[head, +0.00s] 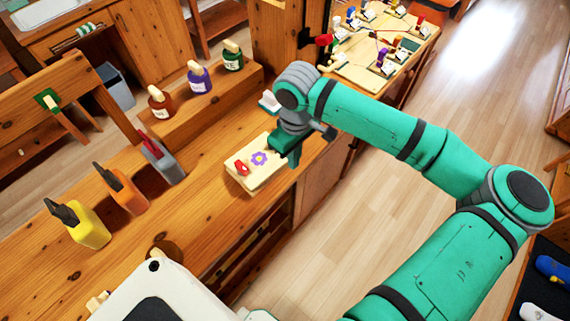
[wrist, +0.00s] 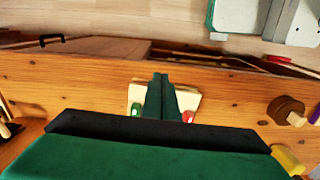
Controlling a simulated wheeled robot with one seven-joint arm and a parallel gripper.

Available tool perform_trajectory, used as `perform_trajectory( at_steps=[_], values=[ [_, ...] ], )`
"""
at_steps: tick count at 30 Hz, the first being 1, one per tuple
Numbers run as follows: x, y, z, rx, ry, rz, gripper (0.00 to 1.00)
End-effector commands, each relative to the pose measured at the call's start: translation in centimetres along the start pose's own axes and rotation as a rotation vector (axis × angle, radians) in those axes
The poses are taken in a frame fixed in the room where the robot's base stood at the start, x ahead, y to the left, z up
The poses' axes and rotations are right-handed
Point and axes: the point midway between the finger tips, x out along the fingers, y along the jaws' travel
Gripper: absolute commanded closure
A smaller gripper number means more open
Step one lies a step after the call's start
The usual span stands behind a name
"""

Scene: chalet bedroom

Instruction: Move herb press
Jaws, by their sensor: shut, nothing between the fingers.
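The herb press appears to be the small cream wooden block (head: 262,175) with a purple flower mark and a red knob, lying flat on the wooden bench near its front edge. My gripper (head: 291,158) is shut and empty at the block's right end, partly covering it. In the wrist view my closed green fingers (wrist: 160,82) lie across the middle of the cream block (wrist: 187,98). A red knob shows right of the fingers and a green one left. I cannot tell whether the fingers touch the block.
Brown (head: 160,102), purple (head: 199,78) and green (head: 233,56) bottles stand on a raised ledge behind. Yellow (head: 88,225), orange (head: 125,190) and grey (head: 160,162) containers stand at left. A table (head: 345,72) at the back holds several small items. Bare bench lies between.

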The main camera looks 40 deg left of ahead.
Motion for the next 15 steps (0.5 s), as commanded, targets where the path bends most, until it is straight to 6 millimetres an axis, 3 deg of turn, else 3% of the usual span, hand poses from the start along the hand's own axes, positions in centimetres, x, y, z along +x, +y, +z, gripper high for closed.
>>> perform_trajectory(
  at_steps=[5,15],
  values=[
    [2.0,0.0,0.1,0.001,-0.002,-0.001,1.00],
    [8.4,0.0,0.1,0.003,-0.001,-0.002,1.00]
  ],
)
